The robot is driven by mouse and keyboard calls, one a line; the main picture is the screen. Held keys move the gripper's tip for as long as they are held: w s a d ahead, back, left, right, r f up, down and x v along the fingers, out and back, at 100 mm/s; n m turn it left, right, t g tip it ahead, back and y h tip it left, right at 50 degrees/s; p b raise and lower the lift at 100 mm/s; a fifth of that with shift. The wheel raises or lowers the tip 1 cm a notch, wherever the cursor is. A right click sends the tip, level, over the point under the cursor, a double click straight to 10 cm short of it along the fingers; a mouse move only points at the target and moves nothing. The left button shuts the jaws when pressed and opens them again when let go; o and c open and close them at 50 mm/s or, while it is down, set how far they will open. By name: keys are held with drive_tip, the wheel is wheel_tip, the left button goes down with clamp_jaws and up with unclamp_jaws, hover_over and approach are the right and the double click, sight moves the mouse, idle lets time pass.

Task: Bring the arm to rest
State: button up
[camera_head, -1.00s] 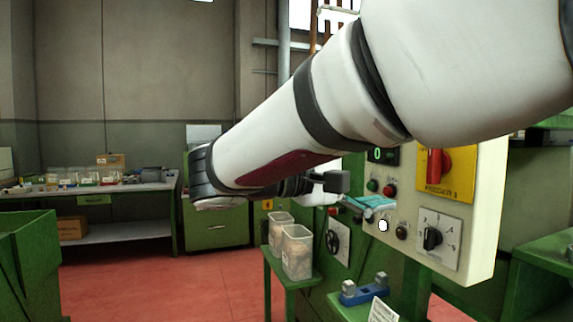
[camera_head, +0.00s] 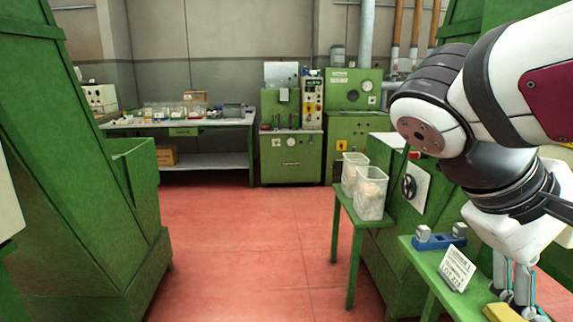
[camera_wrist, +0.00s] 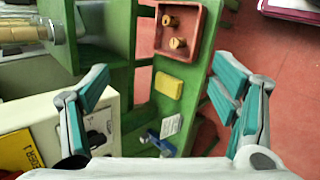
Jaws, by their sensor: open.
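My arm is bent at the right of the head view, and my gripper (camera_head: 513,292) hangs down at the lower right, its fingers partly cut off by the frame edge. In the wrist view my gripper (camera_wrist: 175,80) has its teal-padded fingers spread wide with nothing between them. Below the fingers are a green bench (camera_wrist: 143,55), a yellow block (camera_wrist: 168,85) and a red tray (camera_wrist: 157,38). Two cork stoppers, one (camera_wrist: 170,20) and another (camera_wrist: 178,44), stand apart in the tray.
A blue fixture (camera_head: 440,242) and a white card (camera_head: 457,268) are on the green bench near my gripper. Two clear bins (camera_head: 371,195) stand on a green stand. A cream control box (camera_wrist: 100,120) is at the wrist view's left. Red floor (camera_head: 240,235) is open in the middle.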

drive_tip(key=s+a+f+m+t+y, duration=0.1)
drive_tip(key=s+a+f+t+y, duration=0.2)
drive_tip(key=s+a+f+y, duration=0.55)
wheel_tip(320, 180, up, 13)
drive_tip(key=w+a+t+p, duration=0.1)
drive_tip(key=a+t+p, duration=0.1)
drive_tip(key=p, duration=1.1)
drive_tip(key=shift+w+p, duration=0.3)
drive_tip(key=shift+p, duration=0.1)
drive_tip(key=shift+a+y, duration=0.1)
drive_tip(key=shift+y, duration=0.15)
